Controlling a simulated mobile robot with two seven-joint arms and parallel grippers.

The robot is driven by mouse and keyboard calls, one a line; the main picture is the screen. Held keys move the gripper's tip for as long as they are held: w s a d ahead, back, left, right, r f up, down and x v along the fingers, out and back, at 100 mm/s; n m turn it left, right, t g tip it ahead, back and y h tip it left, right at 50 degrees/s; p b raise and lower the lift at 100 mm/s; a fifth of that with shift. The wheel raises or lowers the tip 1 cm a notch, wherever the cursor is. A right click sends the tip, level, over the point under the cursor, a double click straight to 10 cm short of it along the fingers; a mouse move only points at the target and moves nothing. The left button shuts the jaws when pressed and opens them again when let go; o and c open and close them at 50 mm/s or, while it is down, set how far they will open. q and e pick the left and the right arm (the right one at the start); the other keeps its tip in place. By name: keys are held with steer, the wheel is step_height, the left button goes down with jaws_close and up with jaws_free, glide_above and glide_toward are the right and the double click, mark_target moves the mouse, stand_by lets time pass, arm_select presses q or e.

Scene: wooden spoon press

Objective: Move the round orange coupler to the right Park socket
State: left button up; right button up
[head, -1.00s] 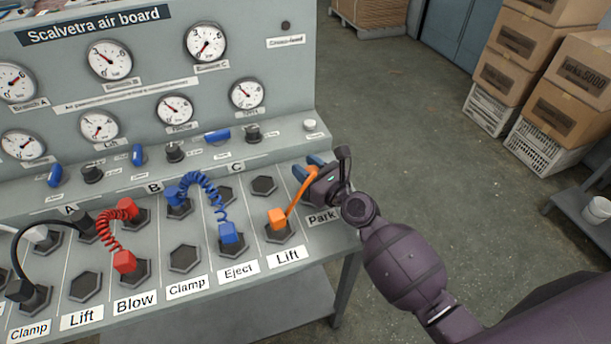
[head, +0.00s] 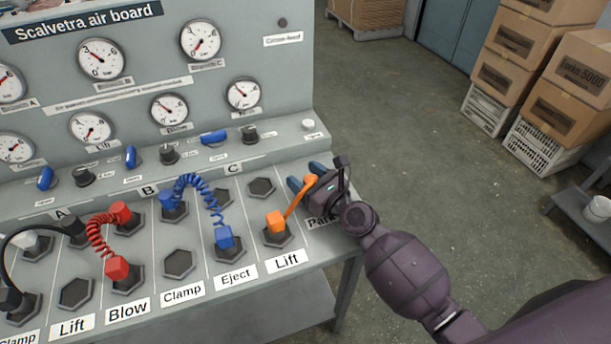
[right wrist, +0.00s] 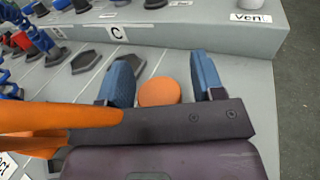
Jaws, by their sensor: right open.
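The round orange coupler (right wrist: 159,92) sits between the two blue fingers of my right gripper (right wrist: 163,80) in the right wrist view. The fingers are open, with a gap on both sides of it. An orange lead runs from the round coupler (head: 311,180) to a square orange coupler (head: 275,221) in the Lift socket. The gripper hides the Park area, so I cannot tell which socket lies under the round coupler. My left gripper is out of view.
A coiled blue lead (head: 197,185) and a coiled red lead (head: 97,232) stand on sockets to the left. An empty hexagonal socket (head: 261,187) lies just left of the gripper. The gauge board (head: 290,85) rises behind. Open floor lies right of the bench.

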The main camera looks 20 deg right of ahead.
steer(key=shift+r, duration=0.3)
steer(key=v, duration=0.7)
steer(key=b+v, duration=0.1)
steer(key=v, duration=0.3)
steer(key=shift+f, duration=0.3)
steer(key=shift+s+d+r, duration=0.15)
steer(key=shift+s+d, duration=0.1)
steer(key=shift+s, duration=0.25)
